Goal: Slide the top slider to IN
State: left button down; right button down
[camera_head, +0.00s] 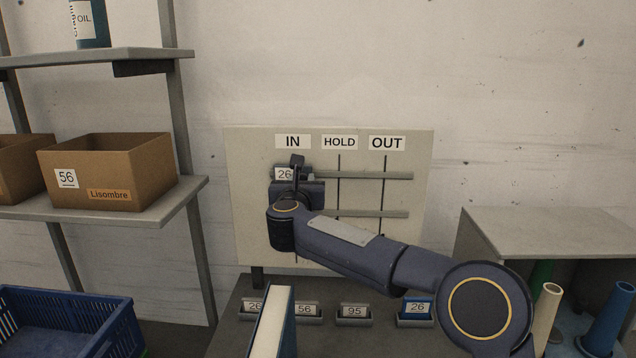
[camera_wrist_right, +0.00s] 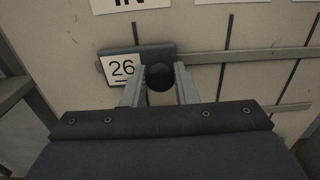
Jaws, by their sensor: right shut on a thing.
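The top slider (camera_head: 284,174), a dark block with a white "26" tag, sits on the upper rail (camera_head: 375,175) of the pale board (camera_head: 418,240). It is at the left end of the rail, under the "IN" label (camera_head: 292,141). In the right wrist view the slider (camera_wrist_right: 119,66) has a round dark knob (camera_wrist_right: 160,78) between the two grey fingers. My right gripper (camera_head: 297,172) is shut on that knob; the arm hides part of the lower rail's left side. My left gripper is out of view.
"HOLD" (camera_head: 339,142) and "OUT" (camera_head: 386,143) labels mark dark lines to the right; the upper rail is clear there. A lower rail (camera_head: 385,213) runs beneath. Shelves with a cardboard box (camera_head: 120,165) stand left. A bench below holds tagged holders (camera_head: 353,316) and an upright book-like object (camera_head: 271,322).

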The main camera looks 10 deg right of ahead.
jog(key=shift+a+r, duration=0.1)
jog(key=shift+a, duration=0.1)
jog(key=c, duration=1.5)
grip_release()
jog(key=shift+c, duration=0.2)
jog(key=o, duration=0.4)
jog(key=shift+w+a, duration=0.1)
jog(key=shift+a, duration=0.05)
jog(key=b+v, duration=0.3)
jog(key=v, duration=0.5)
